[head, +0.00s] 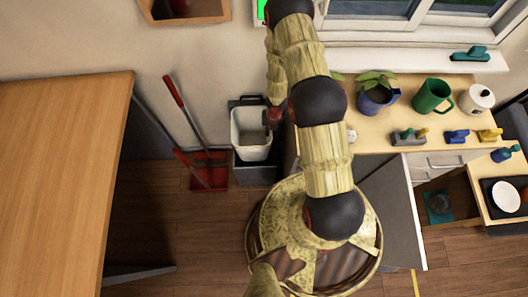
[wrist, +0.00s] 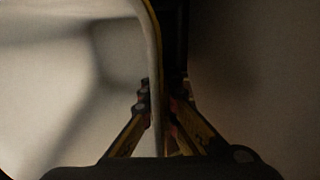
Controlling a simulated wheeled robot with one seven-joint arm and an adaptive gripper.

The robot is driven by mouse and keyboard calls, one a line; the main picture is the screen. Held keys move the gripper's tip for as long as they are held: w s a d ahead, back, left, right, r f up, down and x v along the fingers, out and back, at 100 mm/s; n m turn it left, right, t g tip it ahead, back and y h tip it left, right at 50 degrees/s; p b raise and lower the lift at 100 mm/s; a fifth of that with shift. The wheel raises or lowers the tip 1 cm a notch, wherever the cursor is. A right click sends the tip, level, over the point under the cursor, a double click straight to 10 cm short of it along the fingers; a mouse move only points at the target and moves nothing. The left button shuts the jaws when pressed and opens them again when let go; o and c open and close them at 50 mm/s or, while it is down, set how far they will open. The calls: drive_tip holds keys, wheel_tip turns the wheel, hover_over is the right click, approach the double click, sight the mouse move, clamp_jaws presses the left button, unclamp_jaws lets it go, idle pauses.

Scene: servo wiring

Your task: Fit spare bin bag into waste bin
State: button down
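The spare bin bag (head: 250,138) is a pale, open-topped, box-shaped liner in the head view. Its lower end overlaps the dark waste bin (head: 254,174), which stands on the floor by the wall; I cannot tell how deep it sits in the bin. My gripper (head: 272,117) is at the bag's right rim. In the wrist view the pale bag wall (wrist: 155,70) runs between my two fingers (wrist: 160,104), one inside and one outside. The fingers look closed on the rim, though the outer contact is dark. The bag's underside is hidden.
A red dustpan (head: 208,178) and long-handled tools lean left of the bin. A wooden table (head: 65,160) fills the left. A counter (head: 385,138) with a potted plant (head: 376,95) and green mug (head: 432,97) stands right. Floor between table and bin is partly free.

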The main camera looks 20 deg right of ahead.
wheel_tip(320, 180, down, 18)
drive_tip(key=b, duration=0.7)
drive_tip(key=shift+d+b, duration=0.2)
drive_tip(key=shift+b, duration=0.15)
drive_tip(key=shift+f+b, duration=0.45)
drive_tip(key=shift+b, duration=0.05)
drive_tip(key=shift+f, duration=0.15)
drive_tip(key=c, duration=2.3)
unclamp_jaws()
drive_tip(key=r+p, duration=0.2)
drive_tip(key=r, duration=0.2)
drive_tip(key=r+p, duration=0.1)
drive_tip(key=r, duration=0.4)
drive_tip(key=d+r+p, duration=0.1)
drive_tip(key=r+p, duration=0.1)
drive_tip(key=r, duration=0.2)
drive_tip(key=shift+s+r+p, duration=0.15)
drive_tip(key=shift+p, duration=0.2)
drive_tip(key=shift+a, duration=0.1)
